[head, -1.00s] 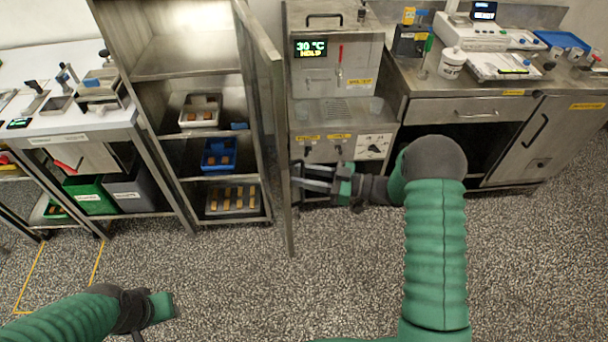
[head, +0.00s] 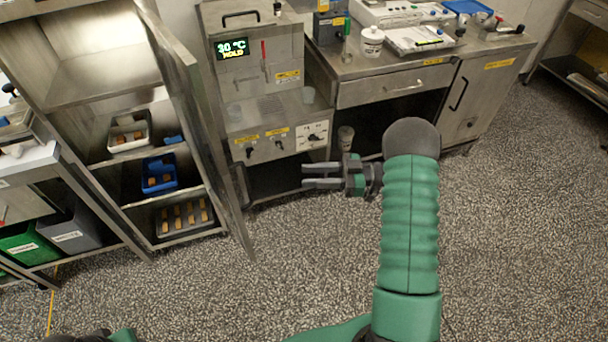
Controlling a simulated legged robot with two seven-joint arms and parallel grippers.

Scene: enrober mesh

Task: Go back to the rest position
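My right gripper (head: 306,176) is in front of the lower part of the steel enrober machine (head: 262,90), pointing left. Its two fingers are spread apart with nothing between them. My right arm comes up from the bottom of the view. My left arm shows only as a small part at the bottom left edge, and its fingers are out of view. The machine's display (head: 232,47) reads 30 °C HOLD.
An open steel cabinet door (head: 205,140) stands left of the machine. The cabinet shelves hold a pale tray (head: 128,143), a blue tray (head: 160,186) and a dark tray (head: 184,229) with brown bars. A steel counter (head: 400,70) stands right. The speckled floor (head: 240,295) is clear in front.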

